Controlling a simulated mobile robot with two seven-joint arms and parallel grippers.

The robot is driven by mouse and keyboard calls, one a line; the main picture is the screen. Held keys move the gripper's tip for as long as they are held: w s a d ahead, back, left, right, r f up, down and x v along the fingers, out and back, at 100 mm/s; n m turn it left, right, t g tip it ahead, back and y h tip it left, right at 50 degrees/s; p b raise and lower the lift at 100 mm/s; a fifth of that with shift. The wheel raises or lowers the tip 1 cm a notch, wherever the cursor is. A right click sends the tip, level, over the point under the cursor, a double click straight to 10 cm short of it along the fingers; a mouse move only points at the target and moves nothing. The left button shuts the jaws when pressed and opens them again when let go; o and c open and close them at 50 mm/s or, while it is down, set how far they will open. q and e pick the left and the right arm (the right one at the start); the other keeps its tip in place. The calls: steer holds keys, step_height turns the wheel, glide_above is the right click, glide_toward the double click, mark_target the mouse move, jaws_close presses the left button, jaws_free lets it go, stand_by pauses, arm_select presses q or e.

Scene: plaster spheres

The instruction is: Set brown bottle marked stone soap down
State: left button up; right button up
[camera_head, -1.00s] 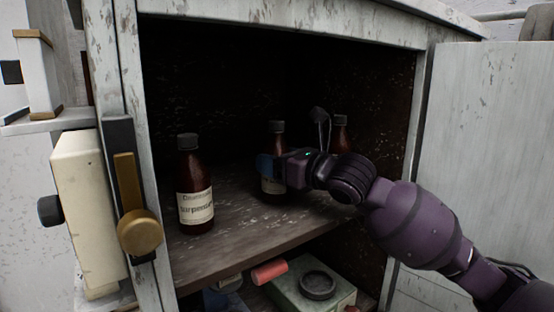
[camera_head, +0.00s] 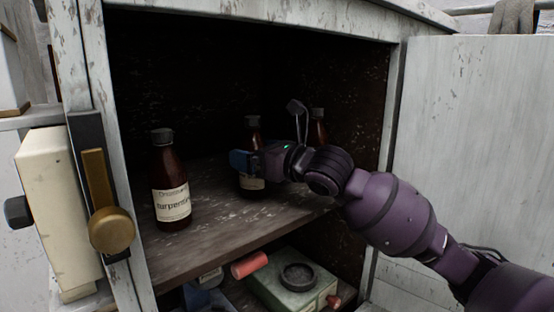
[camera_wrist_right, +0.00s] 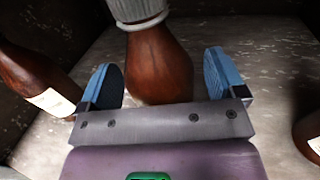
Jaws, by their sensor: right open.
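The middle brown bottle (camera_head: 252,131) stands upright on the cabinet's upper shelf (camera_head: 215,240). Its pale label is mostly hidden by my gripper, and I cannot read it. My right gripper (camera_head: 250,162) is open around this bottle. In the right wrist view, the bottle's brown body (camera_wrist_right: 158,65) and pale cap stand between the two blue fingertips of the gripper (camera_wrist_right: 162,78), with a clear gap at the right finger and little or none at the left. My left gripper is not in view.
A brown bottle labelled turpentine (camera_head: 169,180) stands at the left of the shelf. Another brown bottle (camera_head: 318,130) stands behind my wrist at right. Below are a red cylinder (camera_head: 249,265) and a green box (camera_head: 268,292). The open door (camera_head: 470,140) is at right.

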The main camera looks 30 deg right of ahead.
steer(key=b+v, duration=0.2)
steer(key=v, duration=0.8)
steer(key=shift+f, duration=0.1)
steer(key=shift+b+v, duration=0.3)
steer(key=shift+v, duration=0.6)
